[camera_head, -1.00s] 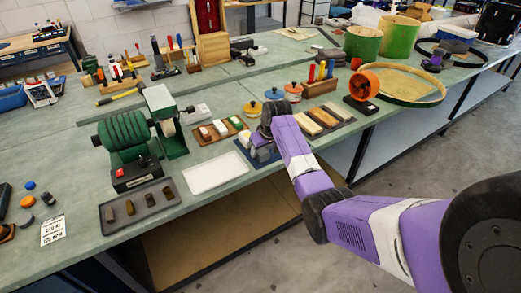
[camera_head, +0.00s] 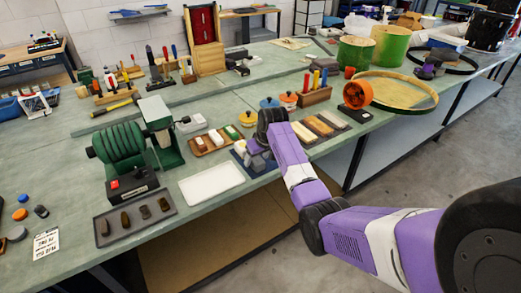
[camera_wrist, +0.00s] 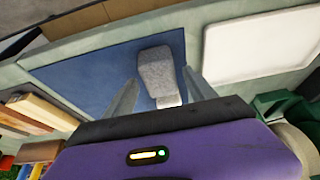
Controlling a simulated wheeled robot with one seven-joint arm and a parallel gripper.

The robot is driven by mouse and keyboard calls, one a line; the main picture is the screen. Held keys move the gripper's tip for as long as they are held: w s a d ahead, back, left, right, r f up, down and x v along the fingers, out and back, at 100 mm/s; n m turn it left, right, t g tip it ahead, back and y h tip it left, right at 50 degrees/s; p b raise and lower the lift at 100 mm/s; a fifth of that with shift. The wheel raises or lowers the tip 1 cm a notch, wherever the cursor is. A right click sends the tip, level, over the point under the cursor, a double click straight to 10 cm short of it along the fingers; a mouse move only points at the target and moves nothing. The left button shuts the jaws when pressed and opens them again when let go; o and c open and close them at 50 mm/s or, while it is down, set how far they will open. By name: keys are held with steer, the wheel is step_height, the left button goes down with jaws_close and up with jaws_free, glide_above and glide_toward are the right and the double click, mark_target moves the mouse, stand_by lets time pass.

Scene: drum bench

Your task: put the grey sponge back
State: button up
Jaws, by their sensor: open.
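The grey sponge (camera_wrist: 156,70) shows in the wrist view over a dark blue mat (camera_wrist: 90,68), between my two fingers. It has a wide speckled part and a paler, narrower part nearer my palm. My gripper (camera_wrist: 160,77) is open, with one finger on each side and visible gaps to the sponge. In the head view my gripper (camera_head: 261,164) is low over the blue mat (camera_head: 240,167) at the bench's front edge. My wrist hides much of the mat there, and I cannot make out the sponge clearly. Whether it touches the mat is unclear.
A white tray (camera_head: 211,184) lies left of the mat. A wooden tray of small blocks (camera_head: 216,139) is behind it. A tray with wooden bars (camera_head: 320,127) is to the right. A green machine (camera_head: 122,150) and a dark tray of stones (camera_head: 135,214) stand farther left.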

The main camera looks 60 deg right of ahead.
steer(key=v, duration=1.1)
steer(key=shift+n+t, duration=0.3)
steer(key=shift+t, duration=0.1)
steer(key=a+f, duration=0.2)
steer(key=w+a+f, duration=0.1)
steer(key=a+f, duration=0.3)
steer(key=shift+w+f+b, duration=0.2)
steer(key=shift+w+b, duration=0.1)
steer(key=shift+w, duration=0.1)
steer(key=s+a+f+n+t, duration=0.1)
steer(key=s+a+f, duration=0.15)
steer(key=a, duration=0.55)
steer(key=s+a+f+t, duration=0.2)
steer(key=a+f, duration=0.2)
steer(key=a, duration=0.4)
steer(key=s+a+f+n+t, duration=0.1)
steer(key=s+a+f, duration=0.15)
steer(key=a, duration=0.45)
steer(key=s+a+r+t, duration=0.2)
steer(key=s+a, duration=0.4)
steer(key=a, duration=0.2)
steer(key=s+a+r+n+t+y, duration=0.1)
steer(key=s+a+r+n+t, duration=0.1)
steer(key=s+a+r, duration=0.2)
steer(key=s+a+r+n+t+y, duration=0.1)
steer(key=s+a+r+t, duration=0.1)
steer(key=s+r, duration=0.9)
steer(key=shift+a+r+n, duration=0.4)
steer(key=shift+a+r, duration=0.5)
steer(key=shift+r, duration=0.1)
